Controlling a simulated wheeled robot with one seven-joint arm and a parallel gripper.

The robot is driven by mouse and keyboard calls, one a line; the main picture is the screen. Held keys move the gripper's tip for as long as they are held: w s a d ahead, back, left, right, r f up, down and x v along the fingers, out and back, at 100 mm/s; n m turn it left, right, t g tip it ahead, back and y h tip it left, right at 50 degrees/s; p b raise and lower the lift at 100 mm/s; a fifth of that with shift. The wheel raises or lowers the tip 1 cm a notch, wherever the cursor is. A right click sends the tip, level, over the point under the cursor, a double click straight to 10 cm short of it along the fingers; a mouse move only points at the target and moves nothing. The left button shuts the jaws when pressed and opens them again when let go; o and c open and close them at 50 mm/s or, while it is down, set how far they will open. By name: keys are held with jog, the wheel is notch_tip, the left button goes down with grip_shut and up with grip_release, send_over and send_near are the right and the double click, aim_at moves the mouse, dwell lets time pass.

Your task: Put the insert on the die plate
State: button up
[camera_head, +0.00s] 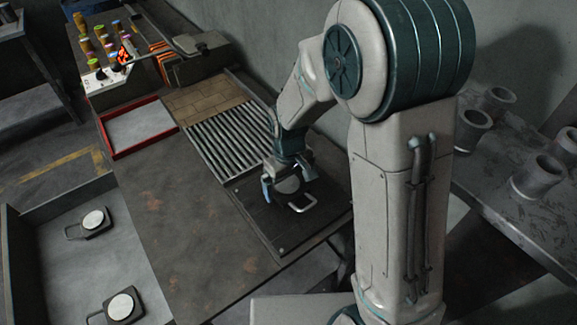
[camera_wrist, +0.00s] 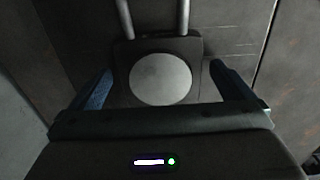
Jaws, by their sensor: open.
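The insert is a dark block with a pale round disc and a metal loop handle (camera_head: 303,203). It sits over the dark square die plate (camera_head: 262,228) at the front end of the bench, apparently resting on it. My gripper (camera_head: 287,182) is open above the insert, partly covering it in the head view. In the wrist view the insert (camera_wrist: 160,80) lies between the two blue-padded fingers, with a gap on each side and its handle pointing away. Whether it lies flat everywhere is hard to tell.
Two similar inserts (camera_head: 92,221) (camera_head: 122,306) lie in a grey tray (camera_head: 62,262) at left. Behind the die plate are a roller strip (camera_head: 228,138) and a red-rimmed tray (camera_head: 108,149). Grey cups (camera_head: 538,177) stand on a table at right. The bench's left part is clear.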

aim_at(289, 185)
notch_tip(289, 185, up, 12)
jog(key=shift+f, duration=0.2)
jog(key=shift+d, duration=0.1)
